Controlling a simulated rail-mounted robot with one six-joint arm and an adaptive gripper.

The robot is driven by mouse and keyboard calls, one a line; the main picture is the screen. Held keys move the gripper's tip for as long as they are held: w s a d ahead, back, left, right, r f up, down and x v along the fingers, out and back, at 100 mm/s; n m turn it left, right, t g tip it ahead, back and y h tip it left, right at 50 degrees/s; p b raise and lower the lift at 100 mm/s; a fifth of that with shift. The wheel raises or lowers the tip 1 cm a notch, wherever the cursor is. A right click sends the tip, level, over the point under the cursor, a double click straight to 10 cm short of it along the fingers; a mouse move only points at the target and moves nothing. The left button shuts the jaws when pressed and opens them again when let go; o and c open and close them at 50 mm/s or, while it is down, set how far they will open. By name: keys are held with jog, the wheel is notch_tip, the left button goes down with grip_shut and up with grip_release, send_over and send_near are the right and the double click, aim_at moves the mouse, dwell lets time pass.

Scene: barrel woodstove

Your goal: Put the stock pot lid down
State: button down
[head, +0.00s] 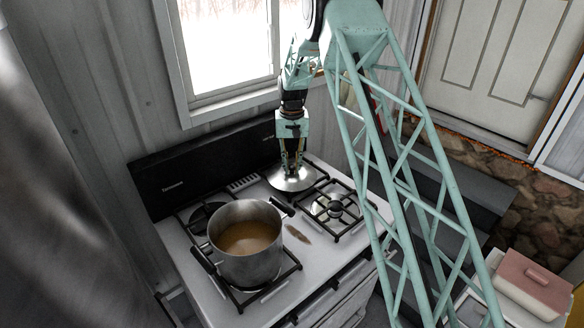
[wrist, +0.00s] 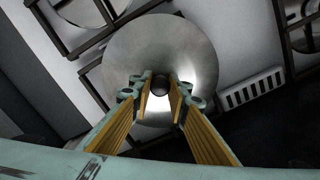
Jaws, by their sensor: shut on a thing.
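The stock pot lid (head: 290,180) is a round, shiny metal disc at the back of the stove, behind and right of the pot. My gripper (head: 291,170) points down over its middle. In the wrist view the lid (wrist: 190,55) shows below my gripper (wrist: 160,90), whose fingers are shut on its dark round knob (wrist: 160,87). The stock pot (head: 246,243) stands uncovered on the front left burner with brown liquid inside. I cannot tell whether the lid touches the stove top or burner grate beneath it.
The white stove top (head: 190,262) has black grates, with a bare burner (head: 336,208) at right. A brown utensil-like item (head: 298,234) lies right of the pot. The black backguard (head: 205,175) rises behind, under the window. A pink-lidded box (head: 535,283) is at lower right.

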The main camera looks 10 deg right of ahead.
aim_at(292, 166)
jog(key=shift+f, duration=0.1)
dwell(0.3)
jog(key=c, duration=2.5)
grip_release()
jog(key=shift+r, duration=0.2)
notch_tip(292, 166, up, 12)
